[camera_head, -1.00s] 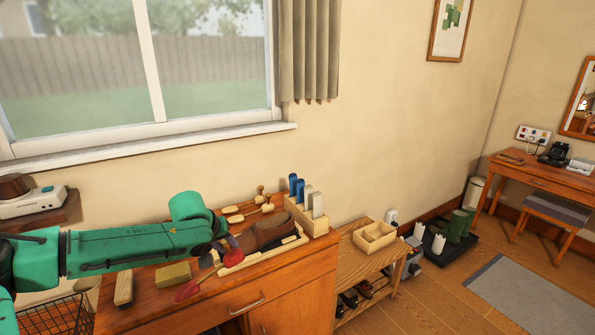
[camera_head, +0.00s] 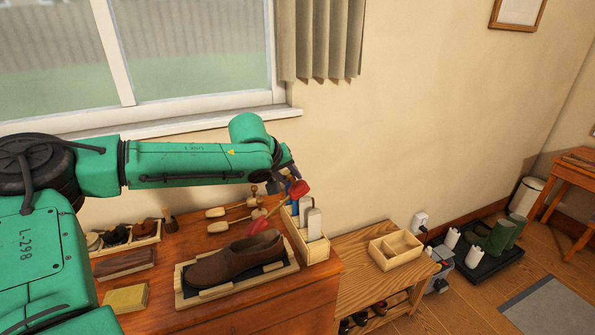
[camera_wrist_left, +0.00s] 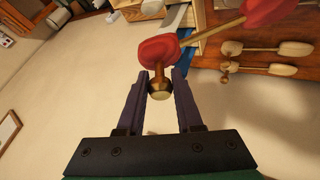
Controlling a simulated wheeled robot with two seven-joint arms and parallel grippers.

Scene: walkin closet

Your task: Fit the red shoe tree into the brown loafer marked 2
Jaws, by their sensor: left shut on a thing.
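The red shoe tree (camera_head: 299,189) is in the air above the back right end of the brown loafer (camera_head: 235,262). Its second red part (camera_head: 258,222) slants down and left of the first. My left gripper (camera_head: 290,180) is shut on it; in the left wrist view the fingers (camera_wrist_left: 160,92) are around its brass-coloured knob, beside one red part (camera_wrist_left: 158,50). The loafer lies on a shallow tray (camera_head: 186,299) with its opening up and looks empty. I cannot read a number on it. My right gripper is out of view.
Wooden shoe trees (camera_head: 230,208) lie behind the loafer. A rack (camera_head: 318,247) with blue and pale upright pieces stands close to its right. A yellow block (camera_head: 126,299) and a dark brush-like block (camera_head: 124,263) lie to its left. A divided box (camera_head: 396,249) stands on the lower bench.

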